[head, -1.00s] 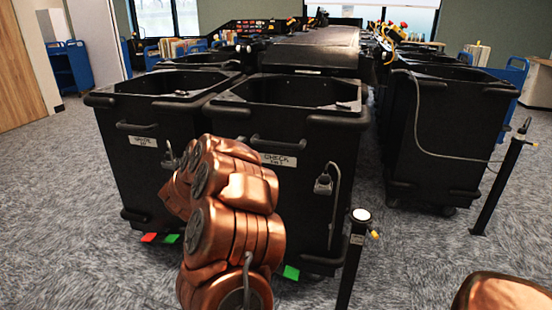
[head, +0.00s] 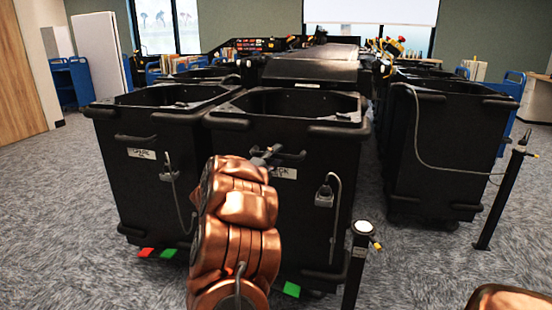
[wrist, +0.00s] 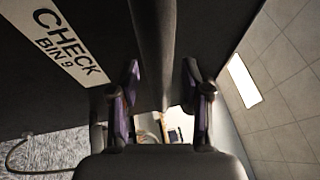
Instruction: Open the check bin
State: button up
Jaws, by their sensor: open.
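The check bin (head: 309,215) is a large black wheeled bin at the centre of the head view, open at the top. Its white label (head: 284,173) is partly hidden by my arm; in the wrist view the label (wrist: 62,48) reads "CHECK BIN" plus a character. A dark bar handle (head: 291,156) runs across its front; it also shows as a bar in the wrist view (wrist: 154,40). My gripper (wrist: 161,72) is open, with one finger on each side of the bar in the picture. I see no finger closed on it. In the head view my gripper (head: 265,155) is at the handle.
A similar black bin (head: 135,190) stands close on the left, and another (head: 435,150) across a gap on the right. A short post (head: 356,265) stands before the check bin's right corner; a taller post (head: 500,195) is farther right.

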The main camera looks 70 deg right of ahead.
jog(key=shift+d, duration=0.1)
grip_shut()
dwell(0.4)
